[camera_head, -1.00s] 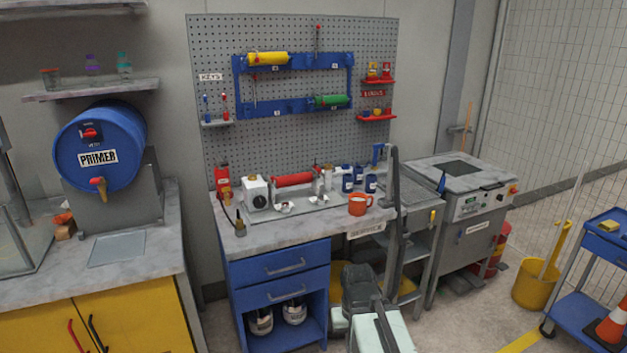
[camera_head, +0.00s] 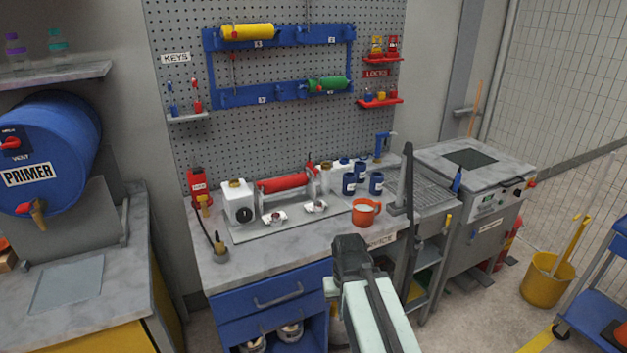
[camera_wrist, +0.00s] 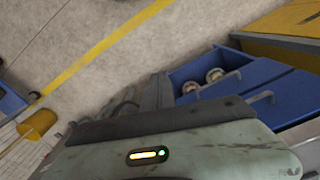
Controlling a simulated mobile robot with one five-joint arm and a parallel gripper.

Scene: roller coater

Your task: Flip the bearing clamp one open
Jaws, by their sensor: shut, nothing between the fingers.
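The roller coater stands on the workbench, with a red roller (camera_head: 283,183) between white end housings. Two small pale metal clamp pieces lie on its base plate in front of the roller, a left one (camera_head: 273,217) and a right one (camera_head: 315,206). I cannot tell which is bearing clamp one, or whether either is open. My gripper (camera_head: 350,243) is dark, shut and empty, below and in front of the bench edge, apart from both clamps. In the wrist view its pale green casing fills the lower part, and the fingers cannot be made out.
A red-orange mug (camera_head: 366,212) stands right of the coater near the bench's front edge. Dark blue bottles (camera_head: 349,183) stand behind it. A dark upright bar (camera_head: 408,180) rises at the bench's right end.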

